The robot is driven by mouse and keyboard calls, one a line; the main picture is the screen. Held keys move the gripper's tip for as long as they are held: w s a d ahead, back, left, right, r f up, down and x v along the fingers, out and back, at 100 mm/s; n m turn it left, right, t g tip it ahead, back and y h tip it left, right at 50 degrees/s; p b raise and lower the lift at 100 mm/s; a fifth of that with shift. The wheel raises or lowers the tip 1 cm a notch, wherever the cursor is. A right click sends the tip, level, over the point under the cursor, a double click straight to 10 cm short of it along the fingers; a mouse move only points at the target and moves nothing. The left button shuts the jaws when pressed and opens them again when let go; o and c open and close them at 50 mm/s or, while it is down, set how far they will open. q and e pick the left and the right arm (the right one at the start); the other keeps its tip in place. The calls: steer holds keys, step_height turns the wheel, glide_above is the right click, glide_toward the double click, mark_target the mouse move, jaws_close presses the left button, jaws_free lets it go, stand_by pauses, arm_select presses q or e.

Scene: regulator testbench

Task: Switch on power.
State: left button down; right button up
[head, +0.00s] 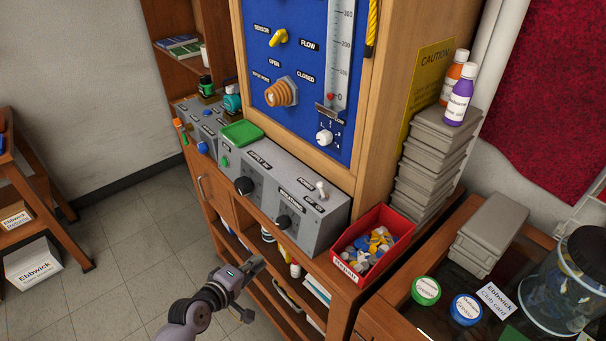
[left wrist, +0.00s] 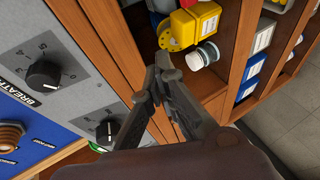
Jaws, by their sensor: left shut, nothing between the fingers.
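The grey control box (head: 262,178) sits on the wooden bench below the blue panel. The white toggle lever (head: 321,188) is at its right end, beside labels that seem to read POWER and ON/OFF. I cannot tell which position it is in. My left gripper (head: 255,266) is shut and empty, in front of the bench and lower left of the lever, touching nothing that I can see. In the left wrist view the closed fingers (left wrist: 163,72) are near the box's front, with two black knobs (left wrist: 43,74) showing; the lever is not visible there. My right gripper is not in view.
A red bin (head: 345,276) of small parts stands right of the control box. Grey cases (head: 424,160) are stacked behind it, with two bottles (head: 459,100) on top. Open shelves with yellow and blue items (left wrist: 190,25) lie below the box.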

arm_select(q)
steer(key=d+r, duration=0.1)
steer(key=r, duration=0.3)
steer(key=d+r+t+h, duration=0.1)
steer(key=r, duration=0.3)
steer(key=w+d+r+n+h+p, duration=0.1)
steer(key=r, duration=0.4)
steer(key=shift+d, duration=0.15)
steer(key=n+h, duration=0.1)
steer(key=h, duration=0.2)
glide_toward(303, 192)
step_height(303, 192, up, 3)
steer(key=shift+s+d+f+t, duration=0.15)
steer(key=shift+d+f+t, duration=0.05)
steer(key=shift+t, duration=0.2)
steer(key=p+x, duration=0.2)
steer(key=x, duration=0.8)
steer(key=shift+a+f, duration=0.1)
steer(key=shift+f, duration=0.05)
